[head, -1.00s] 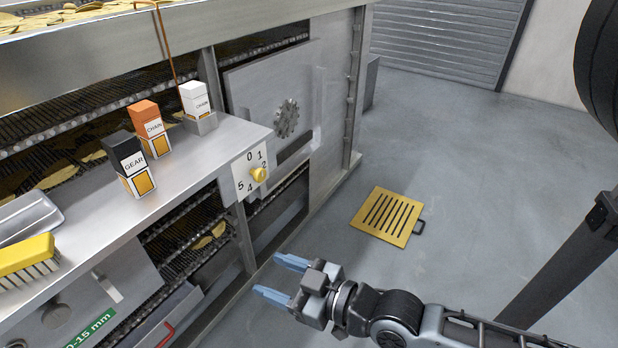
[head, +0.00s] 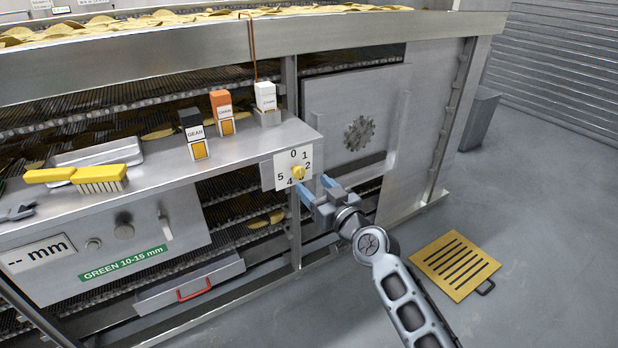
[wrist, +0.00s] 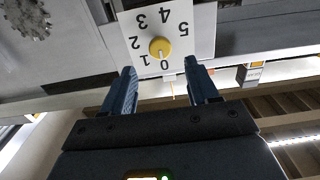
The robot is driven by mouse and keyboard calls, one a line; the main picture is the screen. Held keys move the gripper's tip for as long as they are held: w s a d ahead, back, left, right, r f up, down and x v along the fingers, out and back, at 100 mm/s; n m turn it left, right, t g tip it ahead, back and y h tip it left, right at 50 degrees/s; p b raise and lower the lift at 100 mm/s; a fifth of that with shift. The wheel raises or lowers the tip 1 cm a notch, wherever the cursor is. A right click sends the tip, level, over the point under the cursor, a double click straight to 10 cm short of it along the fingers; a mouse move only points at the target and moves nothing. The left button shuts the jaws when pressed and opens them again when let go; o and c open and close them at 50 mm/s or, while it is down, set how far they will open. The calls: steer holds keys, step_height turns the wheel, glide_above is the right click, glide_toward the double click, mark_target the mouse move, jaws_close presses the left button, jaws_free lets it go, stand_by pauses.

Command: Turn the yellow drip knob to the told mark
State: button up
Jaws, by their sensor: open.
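The yellow drip knob (head: 298,173) sits on a white dial plate (head: 279,165) marked 0 to 5, at the right end of the steel shelf. In the wrist view the knob (wrist: 160,47) and the dial plate (wrist: 205,22) appear upside down. My gripper (head: 313,186) is open in front of the plate, with its blue fingers pointing at it. In the wrist view the fingertips of my gripper (wrist: 159,64) spread wider than the knob, which shows just beyond them. The gripper is empty. I cannot tell which mark the knob points to.
Black GEAR (head: 194,133), orange (head: 222,112) and white (head: 266,96) boxes stand on the shelf (head: 160,168) above the dial. A yellow brush (head: 98,178) lies farther left. A yellow slotted plate (head: 454,264) lies on the floor at right. Open floor lies around it.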

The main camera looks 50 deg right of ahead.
mark_target(300, 172)
steer(key=shift+x, duration=2.9)
steer(key=shift+c, duration=0.3)
steer(key=c, duration=0.9)
